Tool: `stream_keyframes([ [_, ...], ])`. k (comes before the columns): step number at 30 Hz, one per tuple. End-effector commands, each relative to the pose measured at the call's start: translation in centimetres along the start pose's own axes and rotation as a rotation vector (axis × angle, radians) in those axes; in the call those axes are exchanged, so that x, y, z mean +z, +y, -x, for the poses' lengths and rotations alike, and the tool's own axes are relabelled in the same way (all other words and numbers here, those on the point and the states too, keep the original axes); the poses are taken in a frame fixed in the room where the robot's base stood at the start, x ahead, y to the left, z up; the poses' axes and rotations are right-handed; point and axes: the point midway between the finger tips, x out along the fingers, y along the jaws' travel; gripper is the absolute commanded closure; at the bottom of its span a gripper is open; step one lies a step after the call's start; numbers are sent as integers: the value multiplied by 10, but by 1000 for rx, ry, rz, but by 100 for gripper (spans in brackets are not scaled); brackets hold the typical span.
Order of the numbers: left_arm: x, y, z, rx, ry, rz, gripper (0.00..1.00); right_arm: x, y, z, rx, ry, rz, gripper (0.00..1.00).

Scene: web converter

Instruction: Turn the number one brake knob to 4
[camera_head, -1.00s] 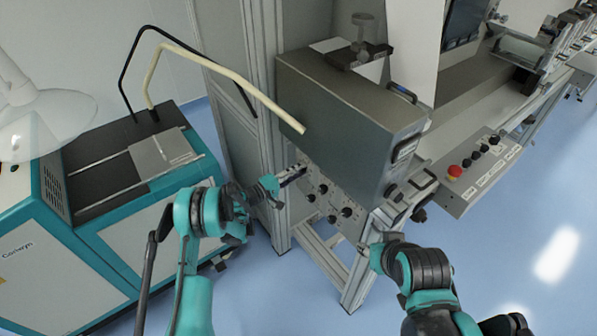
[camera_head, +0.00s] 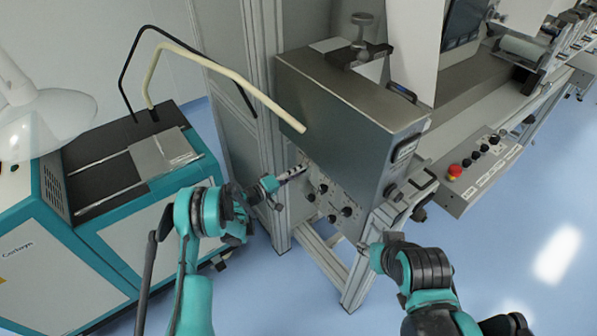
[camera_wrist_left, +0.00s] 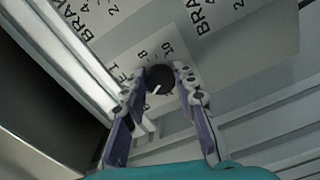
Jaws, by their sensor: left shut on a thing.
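In the left wrist view a round black knob (camera_wrist_left: 159,79) with a white pointer line sits on a pale panel (camera_wrist_left: 245,45). The numbers 8 and 10 show beside it, and a partly hidden label seems to end in 1. The pointer line slants toward the lower left of that view. My left gripper (camera_wrist_left: 166,82) is shut on this knob, one finger on each side. In the head view the left gripper (camera_head: 293,173) reaches the upper left of the knob panel and hides the knob. My right gripper (camera_head: 365,250) is low beside the panel, and its fingers are unclear.
Several other black knobs, one of them here (camera_head: 347,211), sit close by on the same panel. A large grey metal box (camera_head: 345,115) overhangs the panel. A control box with a red button (camera_head: 455,171) is at the right. A teal and white machine (camera_head: 110,200) stands at the left.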

Motion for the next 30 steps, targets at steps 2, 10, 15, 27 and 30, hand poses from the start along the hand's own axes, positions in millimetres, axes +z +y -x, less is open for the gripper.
stream_keyframes([
  [2, 1, 0, 0, -1, -2, -1, 100, 0, 0, 0, 0, 0, 0, 60],
  [10, 1, 0, 0, 0, -1, 0, 51, 0, 0, 0, 0, 0, 0, 60],
  [15, 0, 0, 2, -1, 0, 1, 51, 0, 0, 0, 0, 0, 0, 60],
  [27, -1, -1, 75, -2, 3, 1, 51, 0, 0, 0, 0, 0, 0, 60],
  [30, -1, 0, 94, -1, 2, 1, 51, 0, 0, 0, 0, 0, 0, 60],
])
